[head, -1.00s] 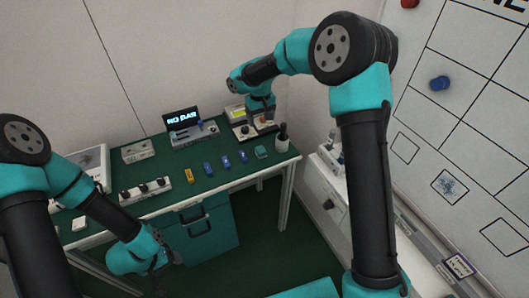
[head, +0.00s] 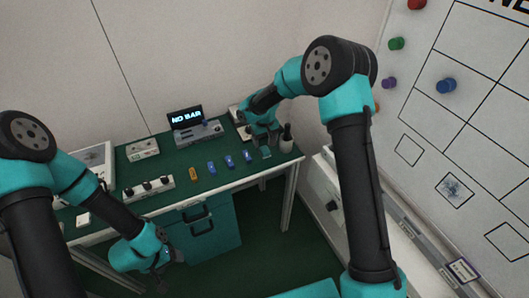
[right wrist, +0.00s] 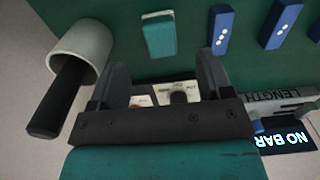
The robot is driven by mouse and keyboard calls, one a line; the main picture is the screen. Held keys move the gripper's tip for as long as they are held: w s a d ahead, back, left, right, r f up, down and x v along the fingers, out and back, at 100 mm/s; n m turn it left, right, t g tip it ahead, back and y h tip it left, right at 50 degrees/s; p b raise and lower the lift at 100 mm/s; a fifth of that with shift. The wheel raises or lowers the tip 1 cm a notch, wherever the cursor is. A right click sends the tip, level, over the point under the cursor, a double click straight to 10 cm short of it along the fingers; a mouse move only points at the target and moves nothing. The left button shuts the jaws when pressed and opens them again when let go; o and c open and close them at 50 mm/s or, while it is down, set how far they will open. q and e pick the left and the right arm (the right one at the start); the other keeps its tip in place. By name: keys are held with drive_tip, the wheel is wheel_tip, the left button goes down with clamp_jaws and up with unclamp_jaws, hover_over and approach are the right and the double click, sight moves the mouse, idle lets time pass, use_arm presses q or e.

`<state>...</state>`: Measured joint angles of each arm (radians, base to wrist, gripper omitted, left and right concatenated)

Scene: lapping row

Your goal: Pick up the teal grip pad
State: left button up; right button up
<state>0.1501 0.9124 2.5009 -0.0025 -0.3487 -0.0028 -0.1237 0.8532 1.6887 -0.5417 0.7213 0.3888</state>
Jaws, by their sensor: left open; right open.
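The teal grip pad (head: 265,154) lies on the green bench top near its right end, partly hidden under my right gripper in the head view. In the right wrist view the pad (right wrist: 160,35) is a small teal block just beyond the fingertips, a little left of centre between them. My right gripper (right wrist: 163,68) is open and empty, its two fingers spread wider than the pad and apart from it. In the head view my right gripper (head: 264,147) points down over the pad. My left gripper (head: 165,270) hangs in front of the bench, left of the drawers.
A white cup (right wrist: 85,48) with a black-handled tool stands close beside the pad. Blue blocks with white dots (right wrist: 223,28) and an orange block (head: 193,173) lie in a row left of it. A "NO BAR" display (head: 186,118) stands behind.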

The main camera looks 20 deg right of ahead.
sight(265, 149)
drive_tip(key=shift+f, duration=0.55)
drive_tip(key=shift+f, duration=0.1)
drive_tip(key=shift+f, duration=2.55)
drive_tip(key=shift+c, duration=0.4)
drive_tip(key=c, duration=0.9)
